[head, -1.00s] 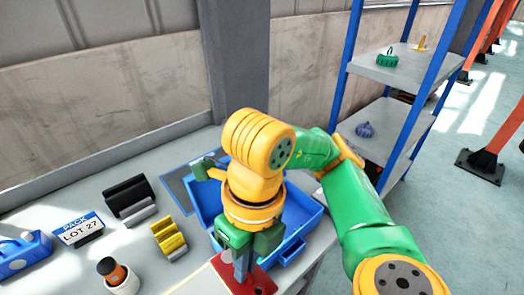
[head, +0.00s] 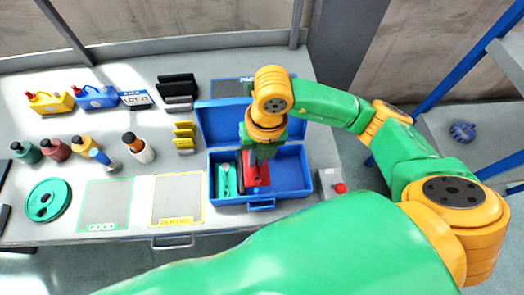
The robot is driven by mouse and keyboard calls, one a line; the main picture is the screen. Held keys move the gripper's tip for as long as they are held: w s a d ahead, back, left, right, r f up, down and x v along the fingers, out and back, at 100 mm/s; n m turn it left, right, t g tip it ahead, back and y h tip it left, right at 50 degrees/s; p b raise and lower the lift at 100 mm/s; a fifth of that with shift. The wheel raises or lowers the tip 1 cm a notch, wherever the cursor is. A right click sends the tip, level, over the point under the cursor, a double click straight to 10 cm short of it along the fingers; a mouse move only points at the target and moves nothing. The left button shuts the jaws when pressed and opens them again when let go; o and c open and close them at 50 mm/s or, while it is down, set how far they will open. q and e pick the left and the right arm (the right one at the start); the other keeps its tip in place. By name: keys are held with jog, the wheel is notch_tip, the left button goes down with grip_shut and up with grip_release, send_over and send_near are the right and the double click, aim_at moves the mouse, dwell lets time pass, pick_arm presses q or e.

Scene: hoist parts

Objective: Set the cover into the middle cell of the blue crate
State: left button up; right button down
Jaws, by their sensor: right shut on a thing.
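The blue crate (head: 288,197) stands open on the bench, its lid tilted up at the back. A green part lies in its left cell (head: 227,182). My right gripper (head: 258,162) points down over the middle of the crate, shut on the red cover (head: 257,182). The cover is at or inside the middle cell; whether it touches the cell floor is hidden by the gripper. The right cell (head: 290,172) looks empty. My left gripper is not in view.
A grey box with a red button (head: 340,187) stands right of the crate. Yellow holders (head: 184,137), bottles (head: 140,148), a green disc (head: 48,200) and GOOD (head: 104,204) and yellow-edged mats (head: 177,199) lie left. A blue-post shelf stands at right.

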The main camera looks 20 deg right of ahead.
aim_at(260, 168)
jog(key=shift+f, duration=0.8)
jog(key=shift+d, duration=0.4)
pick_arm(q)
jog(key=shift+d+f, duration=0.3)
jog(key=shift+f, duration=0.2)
pick_arm(e)
jog(key=shift+a+r, duration=0.1)
jog(key=shift+s+b, duration=0.1)
jog(key=shift+b, duration=0.2)
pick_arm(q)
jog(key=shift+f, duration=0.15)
pick_arm(e)
jog(key=shift+f+b, duration=0.35)
jog(key=shift+f, duration=0.05)
pick_arm(q)
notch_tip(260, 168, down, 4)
jog(key=b, duration=0.3)
pick_arm(e)
notch_tip(260, 168, down, 3)
jog(key=shift+f, duration=0.15)
